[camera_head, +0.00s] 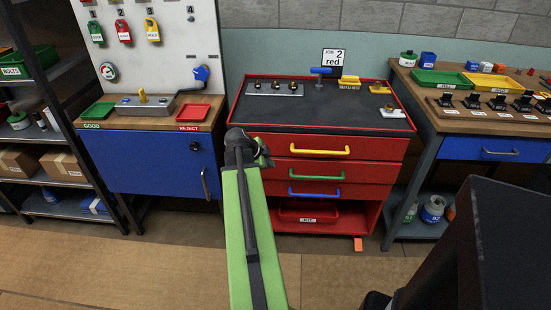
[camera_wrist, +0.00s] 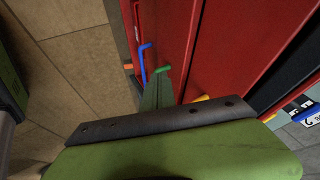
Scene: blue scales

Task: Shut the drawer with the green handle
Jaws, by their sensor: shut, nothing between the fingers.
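The red cabinet (camera_head: 385,174) has stacked drawers, with a yellow handle (camera_head: 319,151) on top, then the green handle (camera_head: 316,177), then a blue handle (camera_head: 314,193). How far the drawer with the green handle stands out is hard to tell. My gripper is mostly hidden behind my green arm at the cabinet's left front in the head view. In the wrist view my gripper (camera_wrist: 152,92) is shut and empty, its tip close to the green handle (camera_wrist: 163,69). Contact cannot be made out. The blue handle (camera_wrist: 144,62) is just left of it.
A blue cabinet (camera_head: 155,163) stands left of the red one, and a workbench (camera_head: 448,122) with a blue drawer stands right. A red bin (camera_head: 308,216) sits in the cabinet's low open shelf. The floor in front is clear around my arm.

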